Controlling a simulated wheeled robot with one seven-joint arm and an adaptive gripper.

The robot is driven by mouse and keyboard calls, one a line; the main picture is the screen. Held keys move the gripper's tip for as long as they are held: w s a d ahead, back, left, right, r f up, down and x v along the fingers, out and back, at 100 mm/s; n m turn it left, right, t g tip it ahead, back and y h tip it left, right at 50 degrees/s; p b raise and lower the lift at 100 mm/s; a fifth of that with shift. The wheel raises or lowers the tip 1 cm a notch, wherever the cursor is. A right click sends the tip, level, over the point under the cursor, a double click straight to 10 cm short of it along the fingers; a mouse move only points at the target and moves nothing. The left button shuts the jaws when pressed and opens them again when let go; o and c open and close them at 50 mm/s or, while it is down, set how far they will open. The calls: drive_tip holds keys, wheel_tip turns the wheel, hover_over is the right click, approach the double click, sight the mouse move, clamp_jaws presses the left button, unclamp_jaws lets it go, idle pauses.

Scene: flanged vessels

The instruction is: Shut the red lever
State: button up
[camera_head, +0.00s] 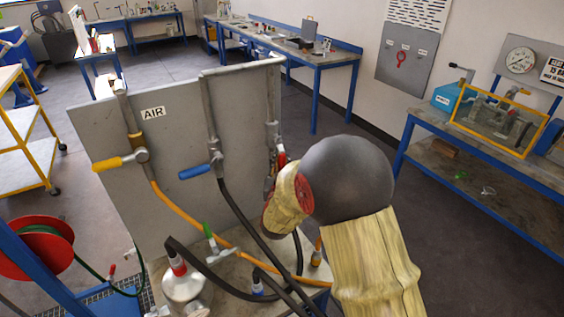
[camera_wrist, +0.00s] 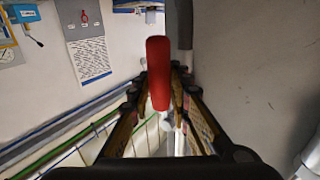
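The red lever (camera_head: 281,159) is on the rightmost pipe of the grey panel (camera_head: 100,190), partly hidden behind my arm in the head view. In the wrist view the red lever (camera_wrist: 158,72) stands lengthwise in the gap between my two fingers. My gripper (camera_wrist: 159,88) is open, with one finger on each side of the lever and visible space to both. In the head view my gripper (camera_head: 270,188) is small and dark against the panel, mostly hidden by my wrist. The valve body behind the lever is largely hidden.
A yellow lever (camera_head: 121,160) and a blue lever (camera_head: 195,171) are on the pipes to the left. Black and orange hoses (camera_head: 237,207) hang in front of the panel over a metal vessel (camera_head: 187,287). A blue bench (camera_head: 480,140) stands at the right.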

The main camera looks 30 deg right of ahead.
clamp_jaws()
idle(0.6)
drive_tip(key=a+r+m+g+y+b, duration=0.4)
drive_tip(key=a+r+m+y+b, duration=0.3)
drive_tip(key=m+y, duration=0.3)
drive_tip(key=shift+r+m+b, duration=0.15)
drive_tip(key=shift+m+b, duration=0.45)
idle(0.6)
drive_tip(key=shift+s+a+r, duration=0.1)
